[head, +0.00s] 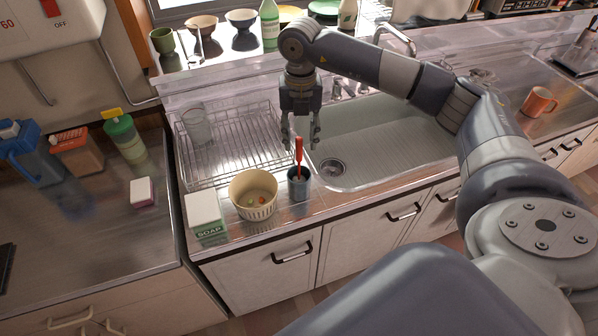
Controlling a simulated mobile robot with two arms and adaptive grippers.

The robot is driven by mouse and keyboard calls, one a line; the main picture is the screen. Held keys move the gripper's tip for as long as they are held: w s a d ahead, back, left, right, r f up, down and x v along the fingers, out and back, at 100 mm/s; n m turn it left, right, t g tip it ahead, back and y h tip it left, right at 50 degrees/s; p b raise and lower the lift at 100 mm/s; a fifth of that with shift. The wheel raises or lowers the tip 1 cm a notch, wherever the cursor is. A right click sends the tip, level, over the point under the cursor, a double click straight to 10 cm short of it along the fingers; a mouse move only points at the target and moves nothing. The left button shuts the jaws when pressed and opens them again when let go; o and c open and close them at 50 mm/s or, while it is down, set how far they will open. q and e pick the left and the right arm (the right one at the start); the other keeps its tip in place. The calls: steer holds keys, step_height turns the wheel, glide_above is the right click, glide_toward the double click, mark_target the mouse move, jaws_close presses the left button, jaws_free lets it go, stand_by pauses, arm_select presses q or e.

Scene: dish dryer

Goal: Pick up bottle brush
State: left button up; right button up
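A brush with a red handle (299,150) stands upright in a dark cup (299,184) at the front edge of the counter; its lower part is hidden in the cup. It looks like the bottle brush. My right gripper (301,140) comes from the right over the sink and points down. Its fingers are spread, one at each side of the upper handle in the picture. I cannot tell from this one view whether the handle is between them or in front of them. No contact shows. My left gripper is not in view.
A cream ribbed bowl (254,204) and a soap box (205,214) stand left of the cup. A wire dish rack (232,138) with a glass (196,127) is behind them. The sink (392,140) lies to the right. An orange mug (538,102) stands far right.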

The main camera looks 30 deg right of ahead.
mark_target(299, 161)
steer(key=shift+f, duration=0.65)
steer(key=shift+f+p, duration=0.35)
steer(key=shift+p, duration=0.15)
step_height(299, 161, down, 4)
steer(key=shift+a+r+p, duration=0.15)
steer(key=shift+r+p, duration=0.05)
steer(key=shift+p, duration=0.65)
steer(key=shift+f, duration=0.45)
steer(key=shift+c, duration=0.3)
jaws_close()
